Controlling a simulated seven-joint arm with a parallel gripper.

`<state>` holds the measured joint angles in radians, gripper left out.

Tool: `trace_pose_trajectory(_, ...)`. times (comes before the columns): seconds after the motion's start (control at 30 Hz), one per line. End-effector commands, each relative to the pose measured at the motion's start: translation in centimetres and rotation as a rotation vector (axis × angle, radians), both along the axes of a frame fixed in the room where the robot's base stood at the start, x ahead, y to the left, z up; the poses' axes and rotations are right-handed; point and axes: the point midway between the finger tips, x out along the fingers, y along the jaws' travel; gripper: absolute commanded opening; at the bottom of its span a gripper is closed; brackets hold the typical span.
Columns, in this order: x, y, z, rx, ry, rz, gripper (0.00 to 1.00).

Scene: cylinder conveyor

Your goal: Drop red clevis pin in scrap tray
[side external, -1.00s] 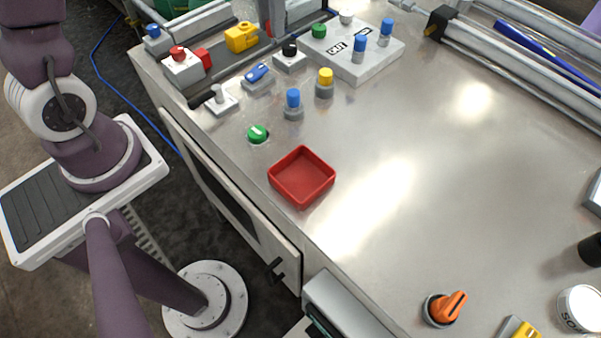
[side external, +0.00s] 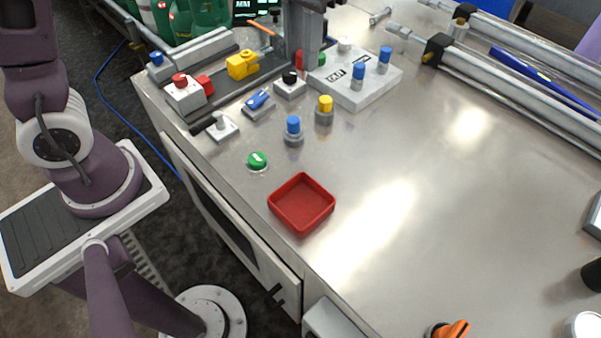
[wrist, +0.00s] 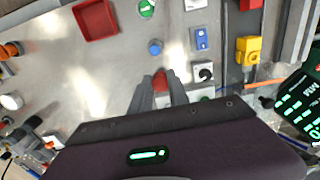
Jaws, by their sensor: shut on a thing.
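The scrap tray (side external: 301,205) is a square red open tray on the steel bench, and it looks empty. It also shows at the upper left of the wrist view (wrist: 97,20). My gripper (wrist: 160,77) is shut on a red piece (wrist: 161,84), which I take to be the red clevis pin; the fingers hide much of it. In the side view the red pin (side external: 299,61) shows low at my gripper, beside the grey button box. My gripper is well behind the tray, apart from it. I cannot tell whether the pin touches the bench.
A yellow block (side external: 242,64) is to the left. The bench right of the tray is clear.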

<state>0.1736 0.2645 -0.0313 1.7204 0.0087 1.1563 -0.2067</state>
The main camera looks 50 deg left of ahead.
Motion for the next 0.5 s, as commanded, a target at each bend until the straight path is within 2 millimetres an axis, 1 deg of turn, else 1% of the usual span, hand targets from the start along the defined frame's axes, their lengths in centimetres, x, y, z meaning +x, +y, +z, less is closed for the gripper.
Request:
trace_pose_trajectory(0.03,-1.0,-2.0,0.0,0.0,0.0,-0.012,0.0)
trace_pose_trajectory(0.1,-2.7,-4.8,0.0,0.0,0.001,-0.013,0.0)
trace_pose_trajectory(0.2,-5.4,-8.2,0.0,0.0,0.0,-0.012,0.0)
trace_pose_trajectory(0.3,-7.7,-10.6,0.0,0.001,0.001,-0.01,0.0)
trace_pose_trajectory(0.4,-9.6,-12.2,0.0,0.0,0.0,-0.007,0.0)
trace_pose_trajectory(0.5,-11.1,-13.4,0.0,0.0,0.0,-0.005,0.0)
